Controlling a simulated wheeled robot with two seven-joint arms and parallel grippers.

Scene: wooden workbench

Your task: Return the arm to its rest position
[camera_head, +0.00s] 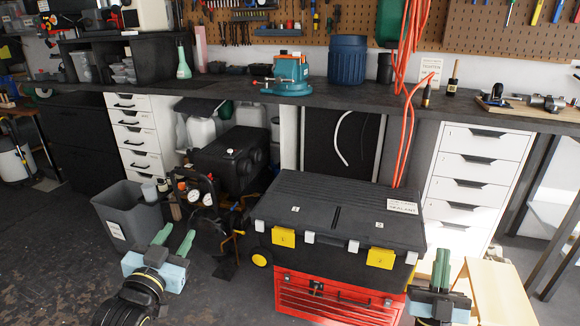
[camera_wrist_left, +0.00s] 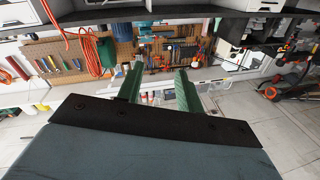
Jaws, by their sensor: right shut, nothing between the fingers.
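My left gripper (camera_head: 176,236) is at the lower left of the head view, its green fingers pointing up and away over the floor. In the left wrist view the two green fingers (camera_wrist_left: 158,82) stand apart with nothing between them, so it is open and empty. My right gripper (camera_head: 441,268) is at the lower right of the head view, in front of the red toolbox's right end. Its green fingers are close together and hold nothing. Neither gripper is seen touching anything.
A black toolbox (camera_head: 330,215) sits on a red tool chest (camera_head: 330,300) between my grippers. A grey bin (camera_head: 118,222) and a compressor (camera_head: 232,160) are beyond the left gripper. A pale wooden piece (camera_head: 500,290) is right of the right gripper. The workbench (camera_head: 420,108) spans the back.

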